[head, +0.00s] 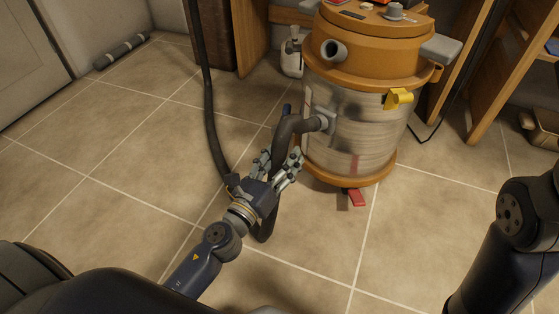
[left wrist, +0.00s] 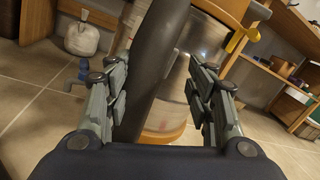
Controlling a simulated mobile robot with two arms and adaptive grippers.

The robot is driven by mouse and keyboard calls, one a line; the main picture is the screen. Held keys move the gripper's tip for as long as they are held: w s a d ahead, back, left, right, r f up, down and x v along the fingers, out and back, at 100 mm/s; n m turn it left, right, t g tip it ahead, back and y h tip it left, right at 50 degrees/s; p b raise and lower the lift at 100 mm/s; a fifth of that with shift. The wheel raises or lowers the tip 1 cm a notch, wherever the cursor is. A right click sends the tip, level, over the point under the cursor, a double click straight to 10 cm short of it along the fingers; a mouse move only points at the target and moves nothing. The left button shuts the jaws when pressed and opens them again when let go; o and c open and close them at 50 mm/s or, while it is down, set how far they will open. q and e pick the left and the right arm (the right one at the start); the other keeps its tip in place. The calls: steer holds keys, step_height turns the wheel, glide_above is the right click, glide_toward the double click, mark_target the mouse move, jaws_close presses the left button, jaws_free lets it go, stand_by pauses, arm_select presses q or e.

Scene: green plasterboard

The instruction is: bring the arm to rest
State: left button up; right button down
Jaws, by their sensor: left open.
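My left gripper (head: 279,167) reaches low in front of the orange and clear vacuum drum (head: 350,130). Its two fingers are open, and they also show in the left wrist view (left wrist: 160,100). The dark hose (head: 290,128) runs from the drum's side port and passes between or just beyond the fingers; in the left wrist view the hose (left wrist: 152,60) stands between them with a gap on the right side. I cannot tell whether a finger touches it. My right arm shows at the right edge, but its gripper is out of view.
A dark upright hose (head: 207,90) hangs left of the drum. A red piece (head: 357,198) lies at the drum's foot. A grey roll (head: 122,51) lies by the wall. Wooden shelving (head: 490,80) stands at the right.

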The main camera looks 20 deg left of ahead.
arm_select(q)
steer(key=shift+s+a, duration=0.1)
steer(key=shift+s, duration=0.45)
